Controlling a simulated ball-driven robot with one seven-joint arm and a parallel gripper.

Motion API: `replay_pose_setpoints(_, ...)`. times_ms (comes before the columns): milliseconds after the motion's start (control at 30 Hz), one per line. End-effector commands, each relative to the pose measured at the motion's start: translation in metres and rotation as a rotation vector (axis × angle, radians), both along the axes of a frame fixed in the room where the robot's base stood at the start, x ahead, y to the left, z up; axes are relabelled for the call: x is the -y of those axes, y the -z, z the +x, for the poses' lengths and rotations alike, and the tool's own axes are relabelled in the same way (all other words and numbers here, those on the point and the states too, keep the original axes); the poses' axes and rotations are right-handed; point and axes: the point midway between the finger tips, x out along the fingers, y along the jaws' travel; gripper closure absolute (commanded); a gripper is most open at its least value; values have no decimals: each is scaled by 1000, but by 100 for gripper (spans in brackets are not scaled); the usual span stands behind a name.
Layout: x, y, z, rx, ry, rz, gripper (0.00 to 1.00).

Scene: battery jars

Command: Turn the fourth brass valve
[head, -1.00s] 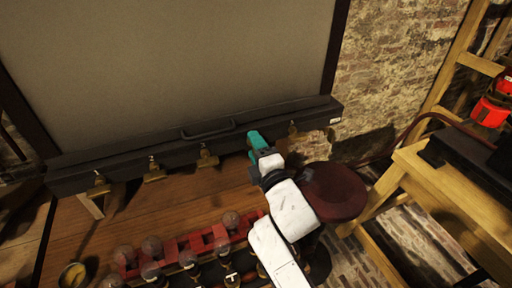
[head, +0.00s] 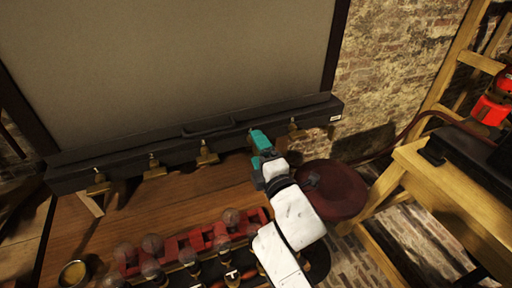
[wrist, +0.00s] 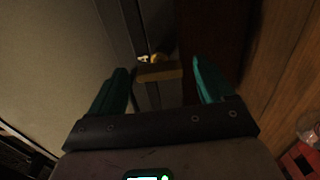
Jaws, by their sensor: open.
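A row of brass valves runs along the dark ledge (head: 120,165) under the big grey panel. In the head view I see the first valve (head: 98,186), the second (head: 154,169), the third (head: 207,155) and another further right (head: 296,131). My gripper (head: 258,138), with teal fingers, is at the ledge between the third valve and that right one. It hides whatever valve is there. In the wrist view a brass valve handle (wrist: 160,72) lies ahead between the open fingers, with a gap on each side. I cannot tell if they touch it.
A wooden tabletop (head: 150,207) lies below the ledge. A red rack (head: 185,246) with several glass-topped jars stands at its front. A dark red round seat (head: 334,190) is right of my arm. A wooden bench (head: 440,185) stands further right.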

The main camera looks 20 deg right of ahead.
Motion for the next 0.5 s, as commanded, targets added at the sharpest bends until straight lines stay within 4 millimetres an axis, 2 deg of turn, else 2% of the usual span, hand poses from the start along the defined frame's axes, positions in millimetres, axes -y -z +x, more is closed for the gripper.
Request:
replay_pose_setpoints(100,0,2,-25,-1,-1,0,19)
replay_pose_setpoints(300,0,2,-61,-1,-1,-1,19)
replay_pose_setpoints(500,0,2,-81,-1,-1,-1,19)
